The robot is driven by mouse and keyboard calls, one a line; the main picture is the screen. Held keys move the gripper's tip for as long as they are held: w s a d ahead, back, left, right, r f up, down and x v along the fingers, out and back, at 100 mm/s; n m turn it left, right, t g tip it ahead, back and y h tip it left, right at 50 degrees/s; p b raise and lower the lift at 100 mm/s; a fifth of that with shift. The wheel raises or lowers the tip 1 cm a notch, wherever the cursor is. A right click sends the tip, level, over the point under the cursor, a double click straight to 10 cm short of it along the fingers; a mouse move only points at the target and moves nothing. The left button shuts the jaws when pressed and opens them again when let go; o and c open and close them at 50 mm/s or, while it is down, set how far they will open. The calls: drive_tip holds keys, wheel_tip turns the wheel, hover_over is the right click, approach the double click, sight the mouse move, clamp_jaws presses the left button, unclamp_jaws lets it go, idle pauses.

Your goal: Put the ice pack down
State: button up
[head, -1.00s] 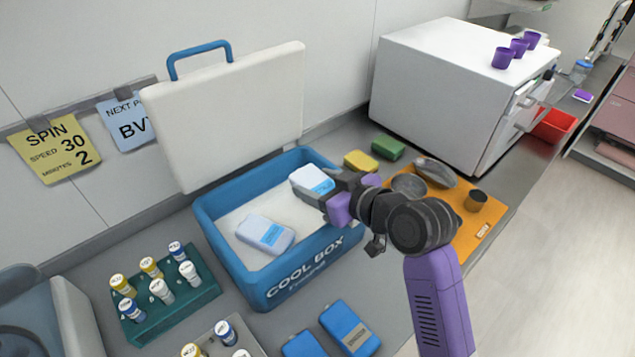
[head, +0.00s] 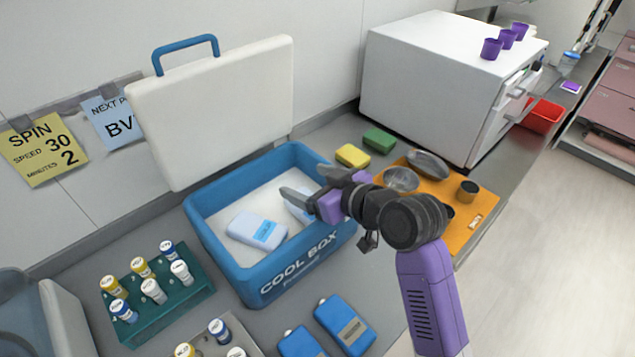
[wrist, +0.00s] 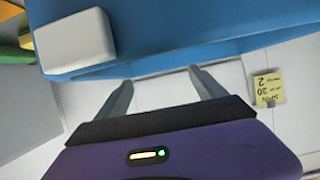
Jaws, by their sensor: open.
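The blue cool box (head: 262,276) stands open on the counter with a white interior. One white ice pack (head: 250,226) with a pale blue label lies flat inside it, towards the left. A second ice pack (head: 298,211) is inside, towards the right, partly hidden behind my gripper. My gripper (head: 306,182) is open above the right part of the box, its jaws apart and empty. In the wrist view nothing sits between the fingers (wrist: 163,82). A pale rounded block (wrist: 75,45) shows there at upper left; I cannot tell what it is.
The raised white lid (head: 215,110) stands behind the box. A green tube rack (head: 185,300) is at left, and blue packs (head: 345,325) lie in front. An orange board (head: 460,222) with metal bowls, sponges (head: 352,156) and a white machine (head: 430,90) are right.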

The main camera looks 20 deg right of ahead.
drive_tip(key=r+v, duration=0.1)
drive_tip(key=v, duration=1.1)
drive_tip(key=shift+b, duration=0.45)
drive_tip(key=s+f+m+h, duration=0.4)
drive_tip(key=s+f, duration=0.8)
drive_tip(key=s+a+r+t, duration=0.1)
drive_tip(key=s+a+t, duration=0.1)
drive_tip(key=s, duration=1.6)
drive_tip(key=shift+s+r, duration=0.35)
drive_tip(key=shift+a, duration=0.1)
